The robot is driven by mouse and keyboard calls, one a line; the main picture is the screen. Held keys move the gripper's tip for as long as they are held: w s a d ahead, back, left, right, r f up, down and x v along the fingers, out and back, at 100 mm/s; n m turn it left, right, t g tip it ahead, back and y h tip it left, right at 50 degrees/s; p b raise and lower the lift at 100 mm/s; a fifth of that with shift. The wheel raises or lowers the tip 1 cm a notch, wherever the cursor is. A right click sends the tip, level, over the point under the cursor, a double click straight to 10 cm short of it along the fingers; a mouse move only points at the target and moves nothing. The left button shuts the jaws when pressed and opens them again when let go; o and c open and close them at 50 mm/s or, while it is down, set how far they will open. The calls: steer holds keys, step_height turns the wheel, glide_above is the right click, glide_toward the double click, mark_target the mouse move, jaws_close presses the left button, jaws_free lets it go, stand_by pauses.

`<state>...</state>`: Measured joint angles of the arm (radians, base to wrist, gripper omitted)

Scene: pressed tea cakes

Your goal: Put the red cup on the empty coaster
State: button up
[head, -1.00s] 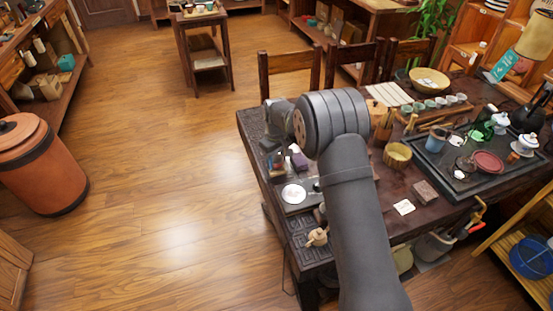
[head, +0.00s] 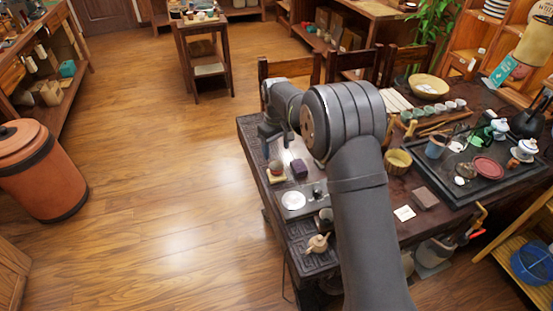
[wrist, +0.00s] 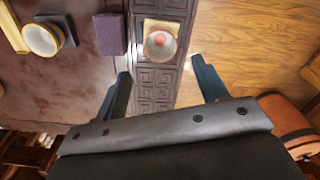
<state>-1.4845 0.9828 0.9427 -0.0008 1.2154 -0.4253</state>
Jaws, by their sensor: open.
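The red cup (head: 276,167) stands on a small light square coaster (head: 277,179) near the table's left edge in the head view. In the wrist view the cup (wrist: 160,46) is seen from above, with a pale rim and red inside, on its coaster (wrist: 149,24). My gripper (wrist: 160,67) is open and empty; its fingers point towards the cup, which lies ahead between their lines, apart from them. In the head view my gripper (head: 278,135) is above the table, beyond the cup. I cannot make out for certain which coaster is empty.
A purple block (head: 299,168) stands right of the cup. A pale round disc (head: 293,200) and a small teapot (head: 318,243) are nearer. In the wrist view a yellowish cup (wrist: 42,39) sits at upper left. The tea tray (head: 420,172) is crowded.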

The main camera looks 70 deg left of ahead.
mark_target(276, 167)
steer(key=shift+r, duration=1.7)
step_height(276, 167, down, 13)
steer(key=shift+r, duration=2.4)
